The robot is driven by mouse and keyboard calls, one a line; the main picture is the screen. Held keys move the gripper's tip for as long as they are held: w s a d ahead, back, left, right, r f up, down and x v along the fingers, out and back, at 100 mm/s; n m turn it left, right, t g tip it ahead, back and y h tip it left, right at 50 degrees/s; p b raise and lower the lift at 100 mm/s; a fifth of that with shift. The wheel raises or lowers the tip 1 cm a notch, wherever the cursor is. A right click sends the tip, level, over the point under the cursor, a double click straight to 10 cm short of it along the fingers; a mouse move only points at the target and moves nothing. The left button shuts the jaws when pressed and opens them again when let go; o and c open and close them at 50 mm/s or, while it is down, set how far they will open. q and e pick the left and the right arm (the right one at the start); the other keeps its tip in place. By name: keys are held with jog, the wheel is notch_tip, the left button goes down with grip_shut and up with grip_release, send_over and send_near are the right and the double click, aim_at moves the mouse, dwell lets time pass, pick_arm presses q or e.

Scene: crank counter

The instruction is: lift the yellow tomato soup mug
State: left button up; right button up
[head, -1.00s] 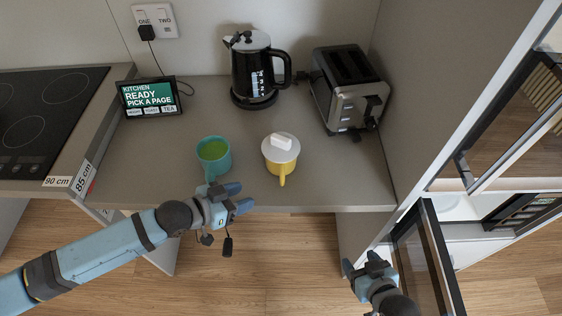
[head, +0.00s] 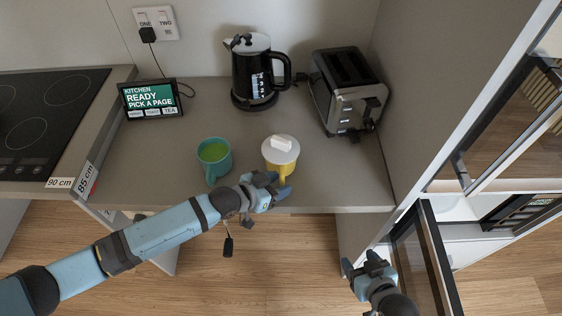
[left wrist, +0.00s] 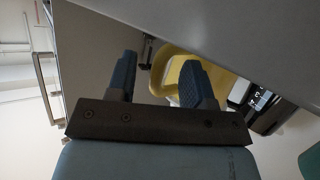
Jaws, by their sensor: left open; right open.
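The yellow mug (head: 275,165) stands upright on the counter, right of the teal mug, with a white lid and a white block on top. In the left wrist view the yellow mug (left wrist: 164,62) shows between and behind the fingers, partly hidden by one of them. My left gripper (head: 277,184) is open at the near side of the yellow mug, with its fingers by the handle. I cannot tell whether they touch it. My right gripper (head: 362,265) is open and empty, low at the right, well away from the mug.
A teal mug (head: 212,170) with green contents stands close to the left. A black kettle (head: 250,75), a toaster (head: 350,95) and a small screen (head: 150,98) stand further back. A side wall (head: 425,100) bounds the counter at the right.

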pick_arm(q)
grip_shut()
jog(key=shift+r, duration=0.1)
